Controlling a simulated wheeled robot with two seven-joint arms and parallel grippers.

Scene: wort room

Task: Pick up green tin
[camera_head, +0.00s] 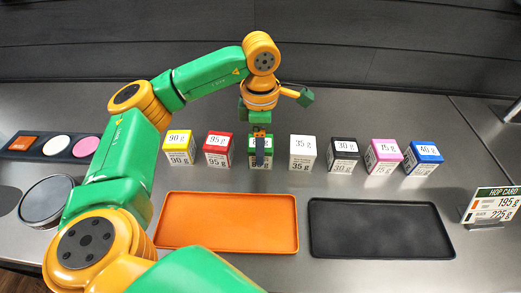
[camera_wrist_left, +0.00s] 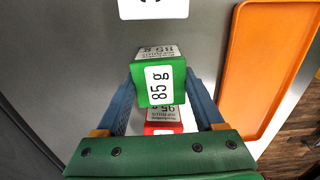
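The green tin (camera_head: 253,160) stands in the row of tins behind the trays, partly hidden by my left gripper in the head view. In the left wrist view the green tin (camera_wrist_left: 160,84) shows its white label marked 85 g. My left gripper (camera_head: 260,148) points down over it. Its blue fingers (camera_wrist_left: 163,92) lie on either side of the tin and look spread wide, with a small gap at the right. No grip on the tin shows. My right gripper is in neither view.
A red tin (camera_head: 218,149) and a white tin (camera_head: 302,152) stand close on either side. Yellow, black, pink and blue tins complete the row. An orange tray (camera_head: 228,222) and a black tray (camera_head: 380,230) lie in front. A hop card (camera_head: 492,205) stands at right.

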